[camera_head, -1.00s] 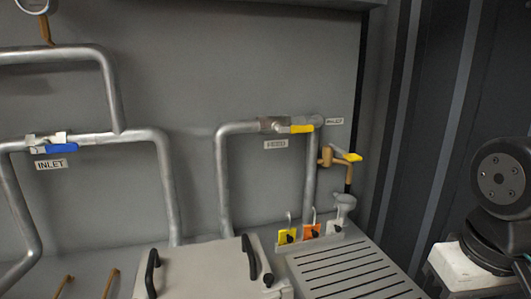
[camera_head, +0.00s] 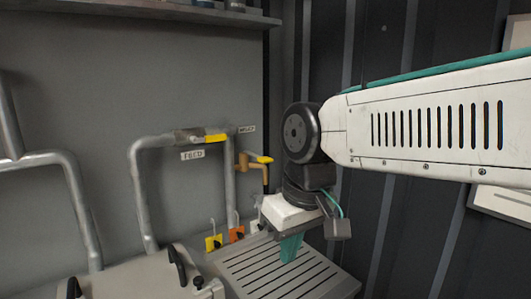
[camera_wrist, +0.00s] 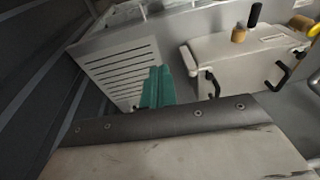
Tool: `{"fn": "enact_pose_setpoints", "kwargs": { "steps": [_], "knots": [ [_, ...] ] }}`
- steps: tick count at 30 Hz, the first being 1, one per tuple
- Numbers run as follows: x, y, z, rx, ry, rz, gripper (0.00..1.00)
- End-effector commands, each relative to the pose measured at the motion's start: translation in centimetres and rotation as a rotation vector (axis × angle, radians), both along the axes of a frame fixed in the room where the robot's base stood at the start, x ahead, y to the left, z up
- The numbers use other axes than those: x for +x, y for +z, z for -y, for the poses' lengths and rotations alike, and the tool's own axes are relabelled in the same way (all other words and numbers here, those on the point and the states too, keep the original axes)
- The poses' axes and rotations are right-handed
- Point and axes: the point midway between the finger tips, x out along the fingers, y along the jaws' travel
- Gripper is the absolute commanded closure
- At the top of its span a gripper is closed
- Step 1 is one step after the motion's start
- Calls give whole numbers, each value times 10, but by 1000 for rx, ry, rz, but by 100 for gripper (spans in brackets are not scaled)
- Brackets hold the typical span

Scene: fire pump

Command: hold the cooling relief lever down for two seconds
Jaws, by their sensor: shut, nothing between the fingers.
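A small brass valve with a yellow lever (camera_head: 264,160) sticks out from the right-hand pipe in the head view, below a small label (camera_head: 247,129) too blurred to read surely. It looks like the cooling relief lever, though I cannot confirm this. My gripper (camera_head: 291,248) points down with teal fingers, shut and empty, right of and below the lever, over the slotted panel. It does not touch the lever. The fingers also show in the wrist view (camera_wrist: 157,88). The lever is not clearly visible in the wrist view.
A second yellow valve handle (camera_head: 216,138) sits on the pipe above the FEED label (camera_head: 192,154). Yellow (camera_head: 213,242) and orange (camera_head: 236,233) tags stand behind the slotted panel (camera_head: 262,272). A grey lid with black handles (camera_head: 160,278) lies left. Dark ribbed wall stands at right.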

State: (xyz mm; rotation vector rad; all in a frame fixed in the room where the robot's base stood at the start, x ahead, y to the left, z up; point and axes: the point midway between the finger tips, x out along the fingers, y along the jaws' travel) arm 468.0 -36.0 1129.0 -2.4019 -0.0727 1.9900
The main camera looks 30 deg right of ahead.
Motion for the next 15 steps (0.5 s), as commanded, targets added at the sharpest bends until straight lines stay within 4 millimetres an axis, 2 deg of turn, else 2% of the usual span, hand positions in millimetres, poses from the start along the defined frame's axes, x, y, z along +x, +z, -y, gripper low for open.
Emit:
{"fn": "enact_pose_setpoints", "kwargs": {
  "steps": [1, 5, 6, 9, 12, 15],
  "knots": [
    [29, 15, 7, 21, -4, 35, 100],
    [116, 58, 35, 66, 13, 175, 100],
    [144, 71, 49, 70, 15, 224, 100],
    [207, 98, 91, 67, 16, 343, 100],
    [258, 118, 137, 44, 9, 445, 100],
    [292, 131, 177, 14, 3, 522, 100]
  ]
}}
